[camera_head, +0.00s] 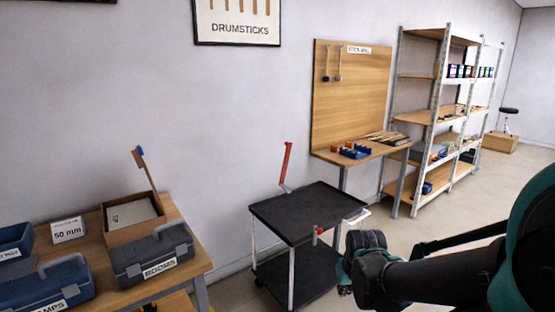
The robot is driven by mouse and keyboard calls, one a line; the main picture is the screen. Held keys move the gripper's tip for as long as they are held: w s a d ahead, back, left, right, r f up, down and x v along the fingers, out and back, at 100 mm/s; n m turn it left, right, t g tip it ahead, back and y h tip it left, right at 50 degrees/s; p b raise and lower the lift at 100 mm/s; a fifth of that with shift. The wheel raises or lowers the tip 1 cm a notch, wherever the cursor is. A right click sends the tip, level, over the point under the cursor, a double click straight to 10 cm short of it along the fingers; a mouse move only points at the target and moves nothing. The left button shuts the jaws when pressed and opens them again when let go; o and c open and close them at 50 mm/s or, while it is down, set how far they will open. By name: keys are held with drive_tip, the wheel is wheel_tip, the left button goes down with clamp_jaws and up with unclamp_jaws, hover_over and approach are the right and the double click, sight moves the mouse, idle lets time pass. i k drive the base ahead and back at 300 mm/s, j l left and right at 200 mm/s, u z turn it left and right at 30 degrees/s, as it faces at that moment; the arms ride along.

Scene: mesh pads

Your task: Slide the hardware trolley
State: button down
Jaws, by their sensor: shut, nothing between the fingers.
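The hardware trolley (305,208) is a dark two-tier cart with white legs, standing in the middle of the floor by the wall. Its lower shelf (305,272) is partly visible. A red upright bar (286,164) rises at its back edge, and a small red-topped piece (318,235) shows at its front edge. A pale handle shows at its right end. My gripper (347,275) is at the end of my dark and teal arm, just right of the trolley's front in the picture. It is shut and empty. My wrist hides most of its fingers, and I cannot tell whether it touches the trolley.
A wooden table (188,277) with a "BOOMS" case (150,257), other blue cases and an open box (132,217) stands at the left. A pegboard bench (355,155) is behind the trolley. Metal shelving (440,115) stands at the right. Bare floor lies in front of the shelving.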

sight(297, 276)
drive_tip(key=i+l, duration=0.1)
drive_tip(key=i, duration=0.9)
drive_tip(key=l+z, duration=0.05)
